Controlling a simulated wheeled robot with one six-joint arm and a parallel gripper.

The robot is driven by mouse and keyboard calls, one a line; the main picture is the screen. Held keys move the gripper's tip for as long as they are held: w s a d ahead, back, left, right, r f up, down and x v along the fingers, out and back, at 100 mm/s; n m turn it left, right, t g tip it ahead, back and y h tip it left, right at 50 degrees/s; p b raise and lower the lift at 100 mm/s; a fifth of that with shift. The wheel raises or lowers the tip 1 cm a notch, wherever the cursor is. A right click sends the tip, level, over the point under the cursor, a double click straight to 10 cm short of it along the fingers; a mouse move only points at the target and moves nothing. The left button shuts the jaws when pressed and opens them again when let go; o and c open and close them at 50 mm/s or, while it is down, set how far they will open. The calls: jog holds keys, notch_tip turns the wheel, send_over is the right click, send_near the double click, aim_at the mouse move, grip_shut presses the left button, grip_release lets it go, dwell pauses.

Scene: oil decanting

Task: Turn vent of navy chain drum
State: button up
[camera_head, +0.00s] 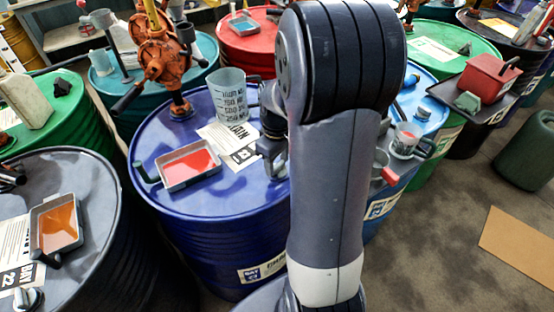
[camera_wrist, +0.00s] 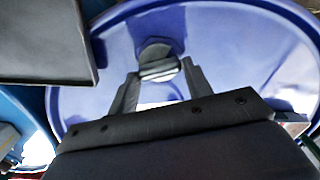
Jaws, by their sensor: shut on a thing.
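The navy chain drum (camera_head: 215,205) stands upright in the middle of the head view, with a label on its side. Its blue top also fills much of the wrist view (camera_wrist: 240,60). The vent, a dark round cap with a raised grip (camera_wrist: 158,55), sits on that top in the wrist view. My gripper (camera_wrist: 158,76) is shut on the vent's grip, with one finger on each side. In the head view my gripper (camera_head: 272,160) is low at the drum top's right side, and my arm hides part of the drum; I cannot make out the vent there.
On the drum top are a red-filled tray (camera_head: 188,166), a clear measuring jug (camera_head: 228,96) and paper sheets (camera_head: 232,140). An orange hand pump (camera_head: 158,55) rises behind. A grey drum (camera_head: 95,210) stands at left, a green one (camera_head: 440,50) at back right.

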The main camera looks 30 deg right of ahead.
jog(key=shift+m, duration=0.3)
jog(key=m, duration=0.3)
jog(key=shift+m, duration=0.3)
jog(key=m, duration=0.4)
jog(key=shift+d, duration=0.1)
jog(key=m, duration=0.9)
jog(key=shift+s+d+m, duration=0.1)
jog(key=shift+m, duration=0.2)
jog(key=o, duration=1)
